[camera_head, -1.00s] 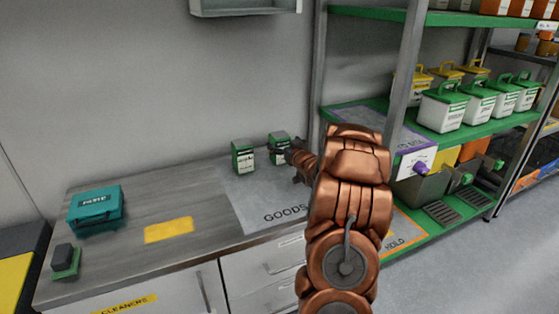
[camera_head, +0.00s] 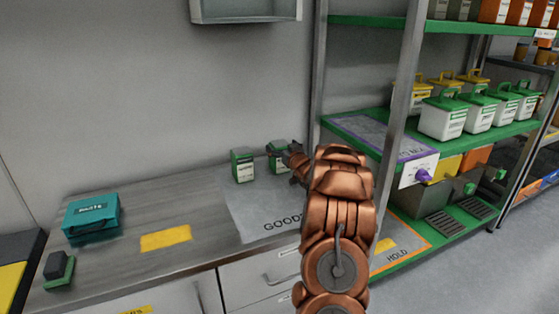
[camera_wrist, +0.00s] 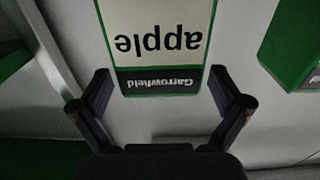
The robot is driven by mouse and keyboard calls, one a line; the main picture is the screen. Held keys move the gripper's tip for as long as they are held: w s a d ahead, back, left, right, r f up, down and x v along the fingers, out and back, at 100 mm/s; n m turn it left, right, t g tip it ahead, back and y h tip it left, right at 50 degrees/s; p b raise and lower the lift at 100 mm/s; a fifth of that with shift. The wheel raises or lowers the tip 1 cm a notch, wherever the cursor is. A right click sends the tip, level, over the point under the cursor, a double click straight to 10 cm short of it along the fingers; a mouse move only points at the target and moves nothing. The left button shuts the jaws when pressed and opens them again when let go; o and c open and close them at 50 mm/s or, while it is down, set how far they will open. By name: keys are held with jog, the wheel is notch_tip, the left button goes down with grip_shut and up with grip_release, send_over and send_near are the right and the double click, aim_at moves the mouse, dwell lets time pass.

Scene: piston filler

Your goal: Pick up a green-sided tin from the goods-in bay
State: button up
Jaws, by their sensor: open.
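Two green-sided tins with pale labels stand upright on the grey goods-in mat (camera_head: 245,205) at the back of the counter. The left tin (camera_head: 243,168) is clear of my arm. The right tin (camera_head: 277,152) is partly hidden by my gripper (camera_head: 296,158). In the wrist view, my gripper (camera_wrist: 163,92) is open, with one finger on either side of a tin (camera_wrist: 158,45) whose label reads "apple" and "Garrowfield" upside down. I cannot tell how deep this tin sits between the fingers. The other tin (camera_wrist: 295,45) shows at the right edge.
A teal case (camera_head: 92,217), a yellow patch (camera_head: 166,238) and a small green-and-black block (camera_head: 58,270) are on the counter's left. A metal shelf post (camera_head: 397,90) and green shelves with white tubs (camera_head: 443,118) stand right of my arm. A wall box (camera_head: 245,10) hangs above.

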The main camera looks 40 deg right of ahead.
jog(key=shift+x, duration=0.8)
jog(key=c, duration=1.8)
jog(key=shift+c, duration=0.5)
jog(key=shift+r, duration=0.2)
